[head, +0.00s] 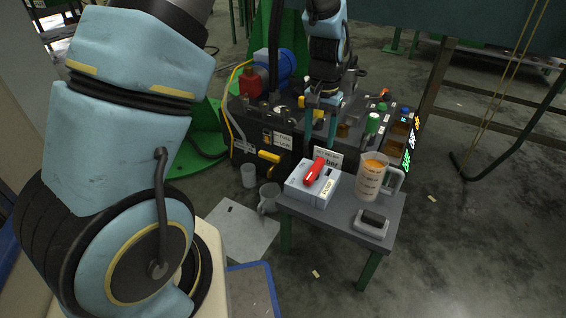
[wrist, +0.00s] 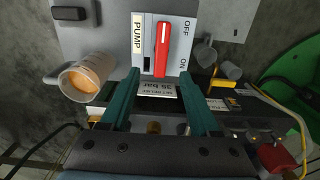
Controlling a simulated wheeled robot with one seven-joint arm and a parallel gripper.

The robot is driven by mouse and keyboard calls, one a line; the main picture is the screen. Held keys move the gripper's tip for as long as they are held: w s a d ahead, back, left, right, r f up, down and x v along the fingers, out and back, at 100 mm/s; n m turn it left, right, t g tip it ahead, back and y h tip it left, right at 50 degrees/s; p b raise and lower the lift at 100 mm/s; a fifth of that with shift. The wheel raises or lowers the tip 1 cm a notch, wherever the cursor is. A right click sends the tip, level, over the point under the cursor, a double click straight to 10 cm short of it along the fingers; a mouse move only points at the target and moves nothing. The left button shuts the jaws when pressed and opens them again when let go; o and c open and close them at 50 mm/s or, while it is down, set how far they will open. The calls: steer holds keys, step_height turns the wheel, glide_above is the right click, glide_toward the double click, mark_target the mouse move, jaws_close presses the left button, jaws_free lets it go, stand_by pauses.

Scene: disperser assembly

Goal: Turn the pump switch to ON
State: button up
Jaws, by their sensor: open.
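The pump switch is a red lever (head: 315,170) on a light grey box (head: 302,194) on the small table. In the wrist view, the red lever (wrist: 162,50) runs up and down the picture, with a white mark near its upper end. A PUMP label is left of it; OFF is upper right and ON lower right. I cannot tell which word it is set to. My gripper (head: 323,106) is open and empty, behind and above the box in the head view. In the wrist view, the lever's lower end appears between the fingertips of my gripper (wrist: 160,73), with no visible contact.
A measuring jug (head: 372,177) with orange liquid and a black-topped block (head: 371,223) share the grey table (head: 333,222). A dark machine (head: 245,130) with valves and a yellow handle (head: 269,156) stands behind. A grey mug (head: 269,197) is left of the table.

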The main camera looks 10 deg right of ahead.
mark_target(315, 168)
step_height(315, 168, down, 11)
steer(key=b, duration=0.3)
steer(key=shift+a+b, duration=0.15)
steer(key=shift+b, duration=0.15)
steer(key=shift+c, duration=0.3)
jaws_close()
